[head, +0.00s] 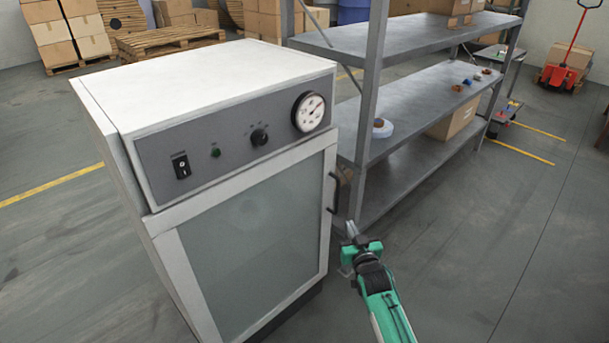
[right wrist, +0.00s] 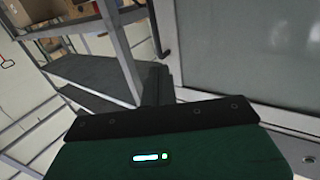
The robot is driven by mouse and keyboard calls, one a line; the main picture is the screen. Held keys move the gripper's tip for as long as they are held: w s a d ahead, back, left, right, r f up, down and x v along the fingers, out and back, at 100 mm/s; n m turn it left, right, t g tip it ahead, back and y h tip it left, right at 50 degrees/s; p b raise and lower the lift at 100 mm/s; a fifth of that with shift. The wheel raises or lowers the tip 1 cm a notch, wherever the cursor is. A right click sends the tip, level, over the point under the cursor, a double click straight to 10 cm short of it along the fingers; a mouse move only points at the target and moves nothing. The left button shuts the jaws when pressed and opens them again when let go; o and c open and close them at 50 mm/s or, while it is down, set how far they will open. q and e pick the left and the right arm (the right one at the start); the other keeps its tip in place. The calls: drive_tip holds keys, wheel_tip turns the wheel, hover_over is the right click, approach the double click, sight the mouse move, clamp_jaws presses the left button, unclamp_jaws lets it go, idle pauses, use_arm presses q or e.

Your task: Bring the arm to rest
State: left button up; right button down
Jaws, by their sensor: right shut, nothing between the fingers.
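My right arm (head: 386,305) is green and black and reaches in from the bottom right of the head view. Its gripper (head: 350,232) is shut and empty, in front of the lower right edge of a white cabinet, below the door handle. In the right wrist view the gripper (right wrist: 157,80) shows as a dark shape in front of the cabinet's door edge. I cannot tell how close it is to the door. My left gripper is not in view.
The white cabinet (head: 215,65) has a shut glass door (head: 255,240), a black handle (head: 334,193) and a gauge (head: 308,112). A grey metal shelf (head: 425,100) stands behind, right, holding small parts and a box (head: 453,122). Floor at the right (head: 510,250) is clear.

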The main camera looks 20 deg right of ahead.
drive_tip(key=shift+s, duration=0.1)
